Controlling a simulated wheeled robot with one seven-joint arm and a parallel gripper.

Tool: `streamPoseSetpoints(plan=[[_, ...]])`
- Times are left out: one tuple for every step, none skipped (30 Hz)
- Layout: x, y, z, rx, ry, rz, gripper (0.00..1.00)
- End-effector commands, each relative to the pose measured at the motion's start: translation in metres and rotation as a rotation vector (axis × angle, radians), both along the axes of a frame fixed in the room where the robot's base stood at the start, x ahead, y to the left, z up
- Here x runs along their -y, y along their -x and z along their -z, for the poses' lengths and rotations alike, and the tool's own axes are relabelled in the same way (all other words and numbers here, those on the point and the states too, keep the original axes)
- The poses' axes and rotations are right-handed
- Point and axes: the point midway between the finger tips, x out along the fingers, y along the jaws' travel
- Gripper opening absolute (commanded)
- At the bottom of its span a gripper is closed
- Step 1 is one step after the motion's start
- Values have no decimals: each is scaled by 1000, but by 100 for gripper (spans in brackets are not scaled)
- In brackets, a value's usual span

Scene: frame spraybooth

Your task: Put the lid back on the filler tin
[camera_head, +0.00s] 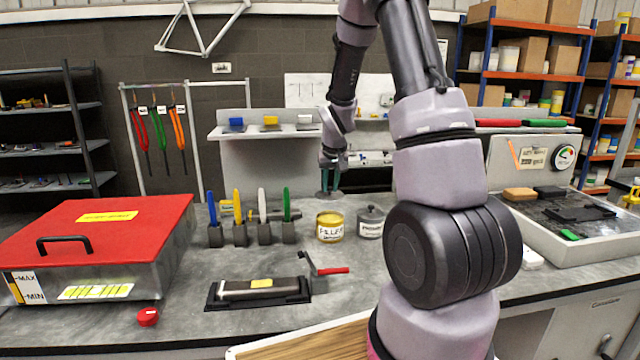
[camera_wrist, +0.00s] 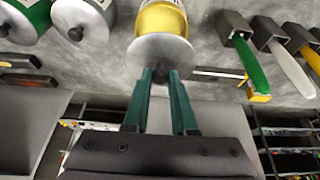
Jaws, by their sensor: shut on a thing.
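The filler tin (camera_head: 330,230) is yellow with a white FILLER label and stands upright on the grey bench. It also shows in the wrist view (camera_wrist: 161,20), partly hidden behind the lid. My gripper (camera_head: 330,184) has green fingers and is above the tin in the head view. It is shut on a round grey lid (camera_wrist: 160,52), whose disc sits at the fingertips in the wrist view (camera_wrist: 165,76). In the head view the lid (camera_head: 328,195) is a thin dark disc, apart from the tin with a gap below it.
A grey lidded pot (camera_head: 370,223) stands close to the tin's right. Several coloured-handled tools in dark holders (camera_head: 264,233) stand to its left. A red-lidded box (camera_head: 105,230) is at far left.

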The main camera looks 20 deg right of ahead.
Motion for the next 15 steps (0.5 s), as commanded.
streamPoseSetpoints(plan=[[0, 0, 3, -2, 1, 0, 0], [0, 1, 6, -3, -1, 0, 0], [0, 1, 9, -2, 0, 0, 0], [0, 1, 11, -3, -1, 0, 0], [0, 1, 14, -3, -1, 1, 0], [0, 1, 18, -3, -1, 0, 0], [0, 1, 22, -3, -1, 0, 0], [0, 1, 25, -4, -1, 0, 0], [0, 1, 29, -3, -1, 0, 0], [0, 1, 32, -3, 0, -1, 0], [0, 1, 35, -3, -1, 0, 0], [0, 1, 39, -3, -1, 0, 0], [0, 1, 41, -3, -2, 0, 0], [0, 0, 44, -2, -1, 0, 0], [0, 1, 47, -2, 0, 0, 0]])
